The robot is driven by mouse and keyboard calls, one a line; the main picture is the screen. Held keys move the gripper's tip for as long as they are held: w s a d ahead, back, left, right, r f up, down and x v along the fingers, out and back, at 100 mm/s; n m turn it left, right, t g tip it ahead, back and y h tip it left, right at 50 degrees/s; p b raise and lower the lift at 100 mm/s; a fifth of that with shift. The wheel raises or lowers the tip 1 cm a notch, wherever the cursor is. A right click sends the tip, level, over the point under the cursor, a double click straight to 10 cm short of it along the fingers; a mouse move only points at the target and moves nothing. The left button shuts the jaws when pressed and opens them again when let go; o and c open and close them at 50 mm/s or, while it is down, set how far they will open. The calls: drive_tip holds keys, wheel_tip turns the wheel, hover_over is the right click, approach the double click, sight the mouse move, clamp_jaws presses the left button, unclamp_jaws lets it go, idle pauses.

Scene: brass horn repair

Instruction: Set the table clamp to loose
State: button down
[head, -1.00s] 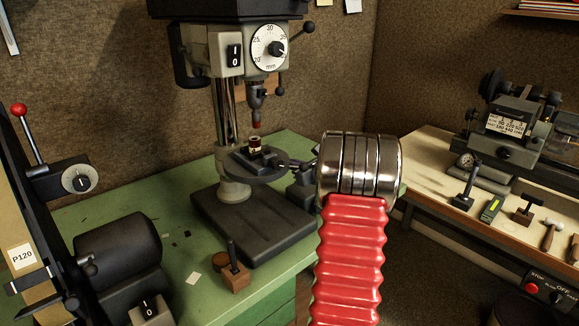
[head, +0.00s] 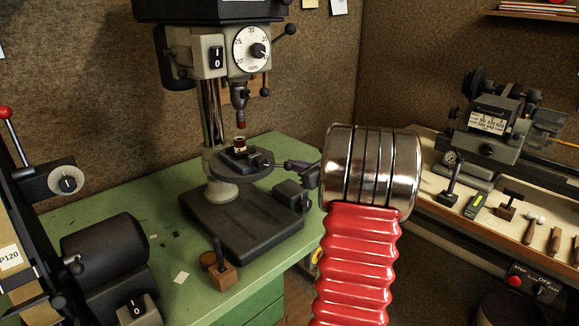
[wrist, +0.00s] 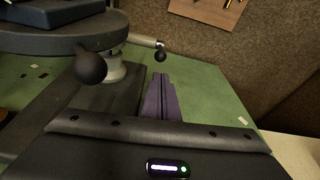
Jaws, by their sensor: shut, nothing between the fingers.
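The drill press's round work table (head: 245,172) sits on its column above the black base. In the wrist view the underside edge of the table (wrist: 60,42) fills the upper left. A light grey arm with a small dark knob (wrist: 160,52) sticks out from the column, and a larger black ball knob (wrist: 90,66) hangs nearer, under the table edge. I cannot tell which of these is the table clamp or how it is set. My gripper (wrist: 162,82) has purple fingers, shut and empty, pointing below the small knob and apart from it. In the head view it (head: 290,164) is right of the table.
A small workpiece (head: 239,142) stands on the press table under the drill chuck (head: 241,95). A wooden block with a handle (head: 222,274) stands on the green bench (head: 130,215), front left of the base. A second bench (head: 450,200) with tools is at right.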

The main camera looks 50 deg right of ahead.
drive_tip(key=shift+s, duration=0.15)
drive_tip(key=shift+n+t+y, duration=0.3)
drive_tip(key=shift+n+y, duration=0.2)
drive_tip(key=shift+n, duration=0.2)
drive_tip(key=s+f, duration=0.1)
drive_tip(key=s+d+f, duration=0.1)
drive_tip(key=f, duration=0.1)
drive_tip(key=s+f, duration=0.1)
drive_tip(key=shift+s+d+f, duration=0.15)
drive_tip(key=shift+s+f, duration=0.1)
drive_tip(key=shift+f, duration=0.1)
drive_tip(key=shift+w, duration=0.1)
drive_tip(key=x, duration=0.9)
drive_tip(key=shift+w+f, duration=0.1)
drive_tip(key=shift+w, duration=0.2)
drive_tip(key=r, duration=0.1)
drive_tip(key=w+r, duration=0.1)
drive_tip(key=shift+w+r, duration=0.25)
drive_tip(key=shift+r, duration=0.15)
drive_tip(key=shift+w+r, duration=0.25)
drive_tip(key=shift+r, duration=0.15)
